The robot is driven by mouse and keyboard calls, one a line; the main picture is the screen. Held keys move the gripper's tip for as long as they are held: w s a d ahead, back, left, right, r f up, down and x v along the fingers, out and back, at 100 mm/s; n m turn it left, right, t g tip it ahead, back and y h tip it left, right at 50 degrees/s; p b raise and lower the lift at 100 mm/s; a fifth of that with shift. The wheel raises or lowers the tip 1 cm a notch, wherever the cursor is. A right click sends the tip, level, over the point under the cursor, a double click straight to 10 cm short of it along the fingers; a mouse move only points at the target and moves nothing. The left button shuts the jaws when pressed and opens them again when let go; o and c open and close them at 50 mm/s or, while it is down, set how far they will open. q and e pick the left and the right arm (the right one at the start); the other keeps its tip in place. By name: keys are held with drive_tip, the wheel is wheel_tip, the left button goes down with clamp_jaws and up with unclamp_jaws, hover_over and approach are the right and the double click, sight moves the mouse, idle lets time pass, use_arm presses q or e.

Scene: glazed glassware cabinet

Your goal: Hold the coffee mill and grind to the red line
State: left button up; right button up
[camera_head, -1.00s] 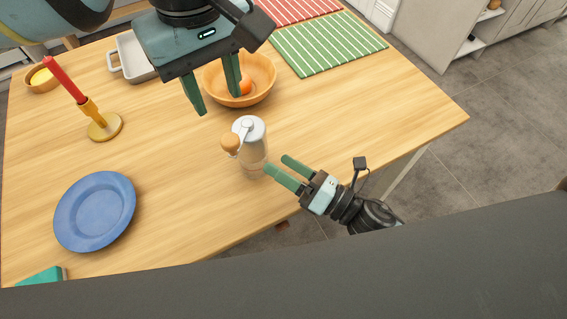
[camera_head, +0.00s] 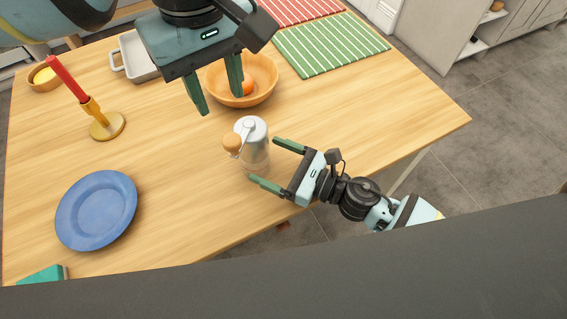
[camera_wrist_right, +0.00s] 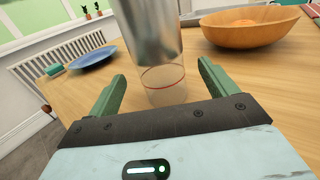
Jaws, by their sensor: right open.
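The coffee mill (camera_head: 254,147) stands upright on the wooden table, with a silver body, a crank with a wooden knob (camera_head: 232,142) and a clear lower part. In the right wrist view, the mill (camera_wrist_right: 155,40) has a red line around its clear lower part (camera_wrist_right: 163,84). My right gripper (camera_head: 270,163) is open; its green fingers point at the mill from the right, with the mill just beyond and between the fingertips in the right wrist view. My left gripper (camera_head: 219,100) is open and empty, above the table near the orange bowl.
An orange bowl (camera_head: 262,93) holding an orange fruit (camera_head: 246,87) stands behind the mill. A blue plate (camera_head: 96,210), a red candle in a holder (camera_head: 106,126) and a white dish (camera_head: 135,58) are to the left. A green striped mat (camera_head: 330,45) lies at the back.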

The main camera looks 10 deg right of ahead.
sight(253, 153)
drive_tip(key=shift+x, duration=2.65)
